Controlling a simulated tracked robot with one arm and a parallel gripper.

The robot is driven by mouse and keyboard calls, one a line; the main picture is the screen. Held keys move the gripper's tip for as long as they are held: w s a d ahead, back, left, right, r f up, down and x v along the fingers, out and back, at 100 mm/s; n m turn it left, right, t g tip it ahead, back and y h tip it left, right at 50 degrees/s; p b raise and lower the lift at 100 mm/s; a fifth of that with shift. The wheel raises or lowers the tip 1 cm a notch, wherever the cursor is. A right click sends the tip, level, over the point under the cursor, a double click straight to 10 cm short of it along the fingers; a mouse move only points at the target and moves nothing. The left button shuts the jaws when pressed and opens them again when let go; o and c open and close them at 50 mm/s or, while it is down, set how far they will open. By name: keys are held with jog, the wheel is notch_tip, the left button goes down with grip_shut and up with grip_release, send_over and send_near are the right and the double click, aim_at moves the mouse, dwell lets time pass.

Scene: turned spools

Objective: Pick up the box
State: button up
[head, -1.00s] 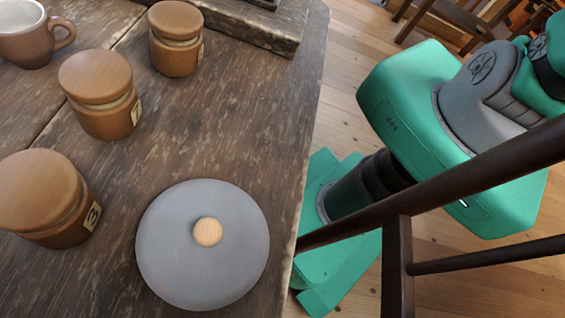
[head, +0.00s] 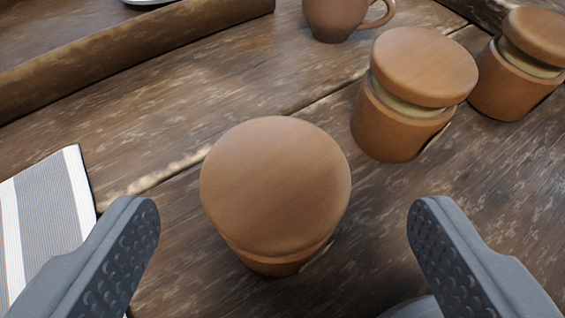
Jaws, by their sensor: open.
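A round, lidded wooden box (head: 275,185) stands upright on the table in the middle of the head view, seen from above. Its broad lid hides most of its body. My gripper (head: 285,205) is open, with one finger at left and one at right of this box, both apart from it and nearer the camera. A second such box (head: 400,120) stands behind it to the right. A third box (head: 507,85) stands further right, partly cut by the frame edge. No number on any box is readable now.
A brown mug (head: 335,18) stands at the back. A raised wooden edge (head: 130,55) runs across the upper left. A striped cloth (head: 45,215) lies at left. A grey rounded thing (head: 412,309) shows at the bottom, mostly hidden. Bare table lies between box and cloth.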

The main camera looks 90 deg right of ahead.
aim_at(279, 172)
jog(key=shift+b+x, duration=0.95)
jog(key=shift+x, duration=2.4)
jog(key=shift+w+f, duration=0.1)
jog(key=c, duration=1.1)
